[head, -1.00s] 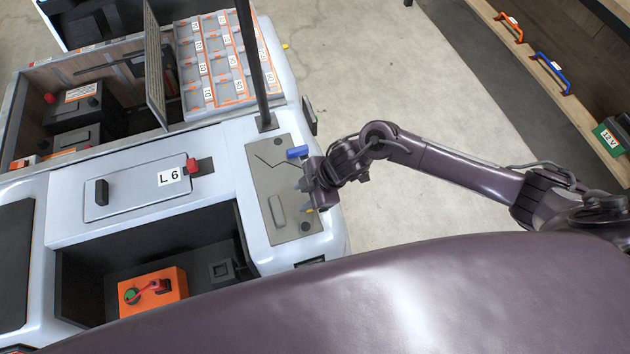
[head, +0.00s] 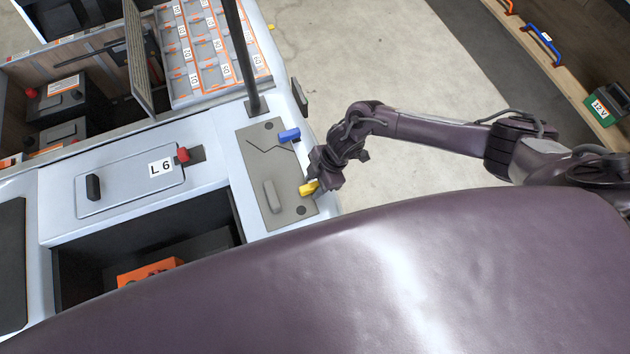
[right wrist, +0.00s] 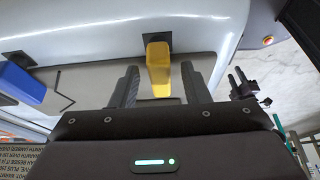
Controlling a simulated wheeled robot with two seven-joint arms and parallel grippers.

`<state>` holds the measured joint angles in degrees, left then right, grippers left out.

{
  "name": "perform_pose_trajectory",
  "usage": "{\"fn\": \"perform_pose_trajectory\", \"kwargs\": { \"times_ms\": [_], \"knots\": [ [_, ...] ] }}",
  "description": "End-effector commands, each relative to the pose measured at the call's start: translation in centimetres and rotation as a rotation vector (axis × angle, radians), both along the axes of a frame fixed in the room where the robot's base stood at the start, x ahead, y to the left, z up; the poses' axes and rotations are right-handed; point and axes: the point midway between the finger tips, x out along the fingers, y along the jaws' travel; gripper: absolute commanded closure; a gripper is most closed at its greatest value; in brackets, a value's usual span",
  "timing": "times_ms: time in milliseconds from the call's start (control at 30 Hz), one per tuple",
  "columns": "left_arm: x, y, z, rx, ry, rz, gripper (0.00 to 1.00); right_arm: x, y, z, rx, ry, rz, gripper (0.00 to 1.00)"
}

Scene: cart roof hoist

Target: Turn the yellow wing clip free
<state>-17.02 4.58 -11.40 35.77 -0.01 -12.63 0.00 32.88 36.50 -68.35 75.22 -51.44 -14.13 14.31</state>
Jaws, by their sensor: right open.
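The yellow wing clip (head: 309,188) sits at the right edge of the grey plate (head: 258,160) on the cart. In the right wrist view the yellow wing clip (right wrist: 159,68) stands ahead, between the lines of the two black fingers. My right gripper (head: 316,186) is right at the clip in the head view. In the right wrist view the right gripper (right wrist: 160,86) is open, with a finger on either side of the clip's near end. I cannot tell whether a finger touches it. My left gripper is not in view.
A blue wing clip (head: 289,135) sits farther up the same plate edge; it is at the left in the right wrist view (right wrist: 22,82). A grey handle (head: 271,196) and a dark upright post (head: 243,50) stand nearby. Open floor lies right of the cart.

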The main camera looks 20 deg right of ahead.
Motion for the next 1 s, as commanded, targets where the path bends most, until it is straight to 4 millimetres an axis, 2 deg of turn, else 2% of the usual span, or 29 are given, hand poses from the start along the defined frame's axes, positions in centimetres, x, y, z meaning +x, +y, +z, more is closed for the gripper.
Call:
{"fn": "perform_pose_trajectory", "kwargs": {
  "times_ms": [133,167,467,767,1000],
  "knots": [
    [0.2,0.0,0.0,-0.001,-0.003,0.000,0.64,0.0,0.0,0.0,0.000,0.000,0.000,0.58],
    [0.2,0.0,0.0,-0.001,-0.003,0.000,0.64,0.0,0.0,0.0,0.000,0.000,0.000,0.61],
    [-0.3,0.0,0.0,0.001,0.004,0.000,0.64,0.0,0.0,0.0,0.000,0.000,0.000,1.00],
    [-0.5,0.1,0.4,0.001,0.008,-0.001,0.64,-0.1,0.0,0.1,-0.001,0.002,-0.029,1.00],
    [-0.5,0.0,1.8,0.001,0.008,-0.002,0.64,-0.1,0.0,0.3,-0.001,0.003,-0.156,1.00]
  ]
}}
